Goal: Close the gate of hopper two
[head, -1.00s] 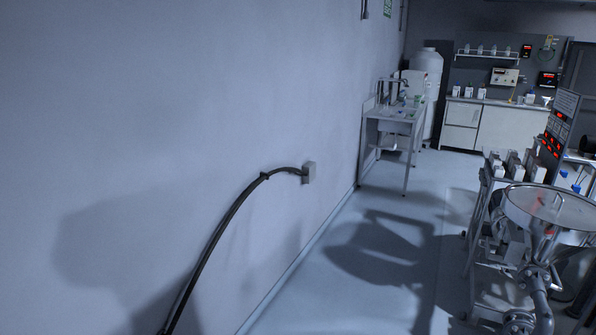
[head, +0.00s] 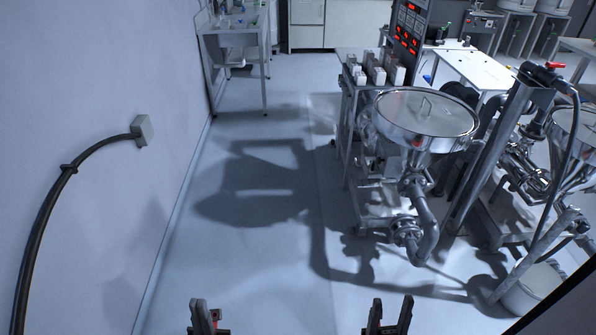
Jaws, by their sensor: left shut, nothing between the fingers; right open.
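A round steel hopper (head: 425,122) with a lid and handle stands right of centre, with a valve body (head: 414,186) and a curved outlet pipe (head: 427,220) below it. A second hopper (head: 575,150) is cut off at the right edge, with pipework (head: 528,170) beside it. I see no number on either, so I cannot tell which is hopper two, nor whether a gate is open. My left gripper (head: 206,315) is shut and empty at the bottom edge. My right gripper (head: 390,315) is open and empty at the bottom, below and apart from the nearer hopper.
A steel post (head: 490,150) stands between the hoppers, and a red handle (head: 556,66) tops nearby pipework. A white bucket (head: 535,290) sits at lower right. A black hose (head: 45,210) runs along the left wall. The floor (head: 240,250) ahead is clear.

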